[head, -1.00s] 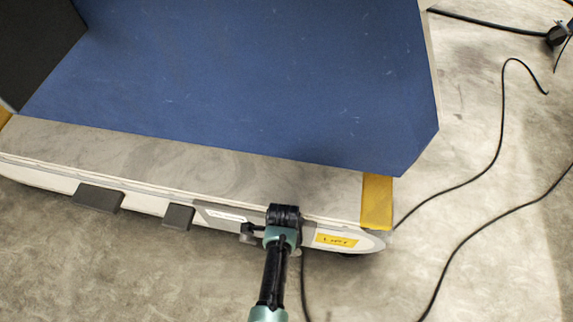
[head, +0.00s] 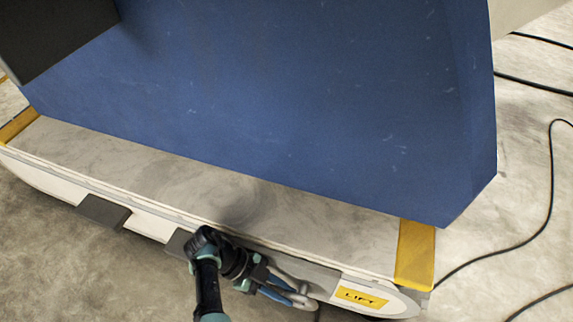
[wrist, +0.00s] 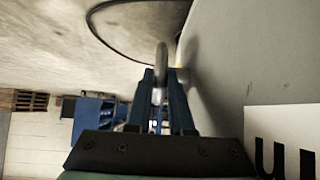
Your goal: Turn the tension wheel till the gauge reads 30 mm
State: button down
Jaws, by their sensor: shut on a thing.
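The tension wheel (wrist: 161,62) shows edge-on in the wrist view as a thin grey rim between my fingers. My gripper (wrist: 160,92) is shut on that rim. In the head view my gripper (head: 290,297) points right along the front side of the white base, and part of the pale grey wheel (head: 298,278) curves around its fingers. The rest of the wheel is hidden by my gripper or cut off by the angle. I cannot make out a gauge or any reading in either view.
A large blue body (head: 300,90) stands on the white base (head: 130,150), with yellow corner patches (head: 416,255). A yellow LIFT label (head: 361,299) is right of my gripper. Dark blocks (head: 103,212) jut from the base's front. Black cables (head: 550,200) lie on the floor at right.

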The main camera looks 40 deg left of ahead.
jog(key=shift+a+f+h+b, duration=0.1)
jog(key=shift+f+h+b, duration=0.25)
jog(key=shift+h+b, duration=0.45)
jog(key=shift+r+b, duration=0.1)
jog(key=shift+b, duration=0.2)
jog(key=c, duration=0.8)
grip_release()
jog(key=p+v, duration=0.1)
jog(key=v, duration=1.2)
jog(key=shift+s, duration=0.15)
